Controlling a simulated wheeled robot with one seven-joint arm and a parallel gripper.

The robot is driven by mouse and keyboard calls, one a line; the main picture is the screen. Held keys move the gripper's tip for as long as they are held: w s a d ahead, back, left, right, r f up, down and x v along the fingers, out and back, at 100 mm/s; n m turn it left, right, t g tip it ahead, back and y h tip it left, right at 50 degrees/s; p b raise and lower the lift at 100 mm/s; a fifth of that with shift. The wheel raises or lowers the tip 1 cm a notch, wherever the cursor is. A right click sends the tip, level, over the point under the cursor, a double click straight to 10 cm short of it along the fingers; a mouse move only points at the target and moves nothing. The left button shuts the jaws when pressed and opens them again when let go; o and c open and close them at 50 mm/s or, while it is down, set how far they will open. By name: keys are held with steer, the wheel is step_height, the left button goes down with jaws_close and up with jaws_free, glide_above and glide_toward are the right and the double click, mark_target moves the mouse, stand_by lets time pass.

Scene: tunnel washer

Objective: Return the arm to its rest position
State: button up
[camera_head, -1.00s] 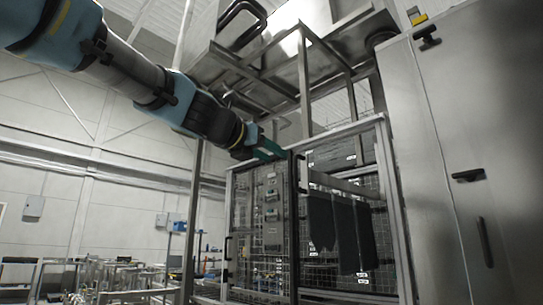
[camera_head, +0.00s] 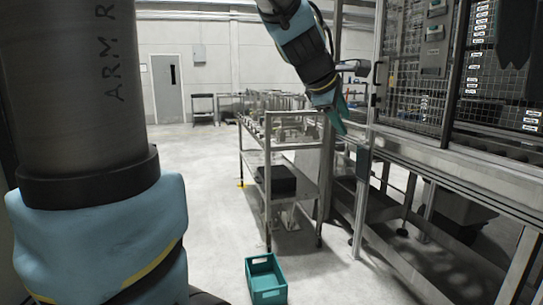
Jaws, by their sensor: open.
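My gripper (camera_head: 341,116) is at the upper right of the middle in the head view, at the end of my blue and black arm. Its teal fingers point down and show no object between them. They hang in front of the left end of the caged machine frame, near a metal cart. The small gap between the fingers is hard to make out at this size. A large dark grey and blue part of my arm fills the left side of the view, close to the camera.
A metal cart (camera_head: 252,150) with several items on top stands left of my gripper. A teal crate (camera_head: 265,281) lies on the floor in front. The mesh-caged machine (camera_head: 410,95) and its metal frame fill the right. Open floor (camera_head: 215,200) lies left of the cart.

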steer(key=s+a+f+m+g+y, duration=0.2)
steer(key=s+a+f+m, duration=0.2)
steer(key=a+f, duration=0.3)
steer(key=s+a+f+m+g+y, duration=0.1)
steer(key=s+a+f+m, duration=0.3)
steer(key=a+f, duration=0.4)
steer(key=s+a+f+m+g+y, duration=0.2)
steer(key=s+a+f+m+y, duration=0.1)
steer(key=a+f, duration=0.5)
steer(key=shift+s+f+m+g, duration=0.3)
steer(key=shift+s+f+m, duration=0.2)
steer(key=shift+f+m, duration=0.45)
